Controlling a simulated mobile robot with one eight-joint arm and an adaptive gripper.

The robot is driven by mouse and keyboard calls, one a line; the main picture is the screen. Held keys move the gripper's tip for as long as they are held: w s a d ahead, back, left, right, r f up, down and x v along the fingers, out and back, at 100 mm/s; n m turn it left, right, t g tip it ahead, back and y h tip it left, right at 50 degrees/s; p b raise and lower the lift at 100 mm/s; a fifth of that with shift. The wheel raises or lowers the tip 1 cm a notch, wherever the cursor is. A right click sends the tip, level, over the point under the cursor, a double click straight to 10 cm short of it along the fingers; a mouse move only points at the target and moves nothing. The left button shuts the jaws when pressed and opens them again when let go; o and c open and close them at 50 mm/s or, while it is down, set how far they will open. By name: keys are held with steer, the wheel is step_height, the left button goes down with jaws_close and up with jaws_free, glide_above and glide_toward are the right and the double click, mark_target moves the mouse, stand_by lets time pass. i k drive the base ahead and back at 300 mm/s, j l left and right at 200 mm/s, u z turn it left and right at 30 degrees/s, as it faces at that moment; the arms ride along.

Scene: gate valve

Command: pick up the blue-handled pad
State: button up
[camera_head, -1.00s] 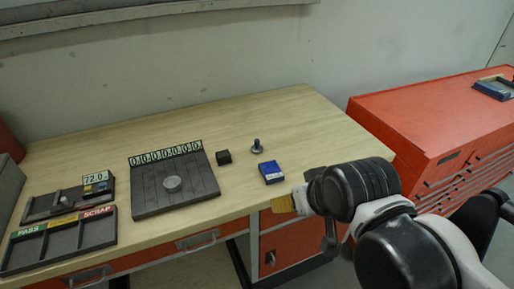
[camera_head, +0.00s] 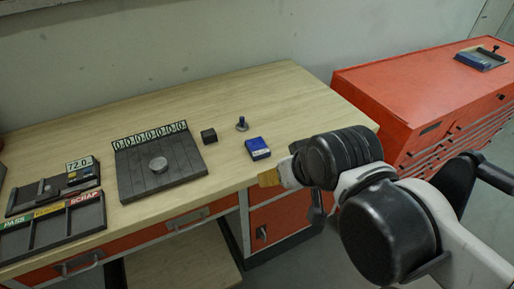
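The blue-handled pad (camera_head: 242,124) stands upright on the wooden bench, a small dark blue handle on a round light base. It is behind the blue box and to the right of a small black block. My gripper (camera_head: 268,178) is at the bench's front right edge, nearer the camera than the pad and clear of it.
A blue box (camera_head: 257,149) lies between my gripper and the pad. The black block (camera_head: 209,136), a dark plate with a grey disc (camera_head: 158,165) and a PASS/SCRAP tray (camera_head: 103,213) are to the left. A red cabinet (camera_head: 400,95) stands right. The bench's back right is clear.

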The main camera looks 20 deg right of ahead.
mark_target(242, 126)
steer(key=i+l+z, duration=0.15)
steer(key=i+z, duration=0.25)
steer(key=i+l+z, duration=0.15)
steer(key=z, duration=0.25)
